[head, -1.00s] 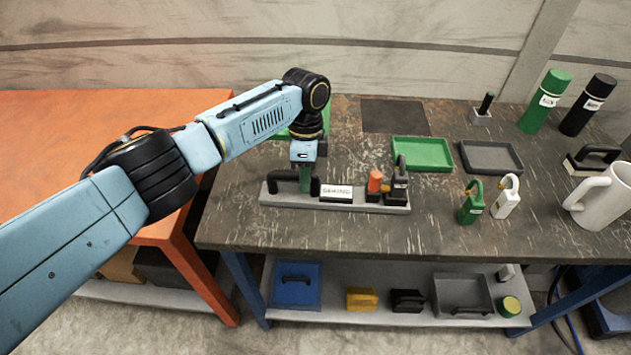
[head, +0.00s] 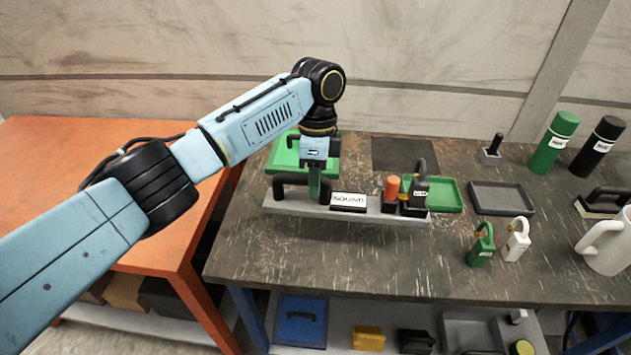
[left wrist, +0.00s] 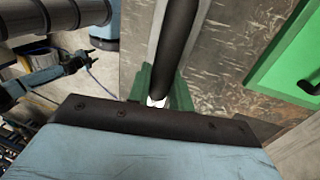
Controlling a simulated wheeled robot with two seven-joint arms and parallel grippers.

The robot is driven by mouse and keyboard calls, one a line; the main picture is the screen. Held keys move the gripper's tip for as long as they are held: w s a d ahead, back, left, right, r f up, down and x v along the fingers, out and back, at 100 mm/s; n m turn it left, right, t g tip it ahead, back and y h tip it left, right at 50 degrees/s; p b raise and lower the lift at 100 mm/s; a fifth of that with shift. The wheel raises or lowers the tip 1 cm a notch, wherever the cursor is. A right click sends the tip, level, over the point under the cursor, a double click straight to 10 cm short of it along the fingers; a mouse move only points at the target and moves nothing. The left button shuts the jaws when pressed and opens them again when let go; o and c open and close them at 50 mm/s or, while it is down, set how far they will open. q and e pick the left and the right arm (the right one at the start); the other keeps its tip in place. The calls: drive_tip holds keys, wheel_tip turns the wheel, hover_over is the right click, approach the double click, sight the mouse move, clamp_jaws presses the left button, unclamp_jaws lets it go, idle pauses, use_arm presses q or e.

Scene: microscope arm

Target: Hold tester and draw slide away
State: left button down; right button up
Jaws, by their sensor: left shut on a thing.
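The tester is a long grey base (head: 370,213) with a black arched handle (head: 291,182) at its left end and a white label plate (head: 348,201). An orange-topped part (head: 391,187) and a black block with an upright loop (head: 414,195) sit at its right end. My left gripper (head: 314,190) is shut on the black handle. In the left wrist view the dark handle bar (left wrist: 178,45) runs between green fingers (left wrist: 158,98). I cannot tell which part is the slide. The gripper partly hides the handle. My right gripper is not in view.
A green tray (head: 450,193) lies just behind the tester's right end, with a grey tray (head: 502,198) beside it. Green (head: 482,245) and white (head: 516,240) padlock-like pieces and a white mug (head: 606,243) stand right. The table front (head: 350,262) is clear.

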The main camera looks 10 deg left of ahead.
sight(315, 208)
use_arm(q)
drive_tip(key=shift+w+f+b, duration=0.1)
drive_tip(key=shift+f+b, duration=0.4)
drive_tip(key=shift+f, duration=1)
drive_tip(key=shift+w+f+b, duration=0.1)
drive_tip(key=shift+f+b, duration=1.15)
drive_tip(key=shift+f, duration=2)
drive_tip(key=shift+a+f, duration=0.1)
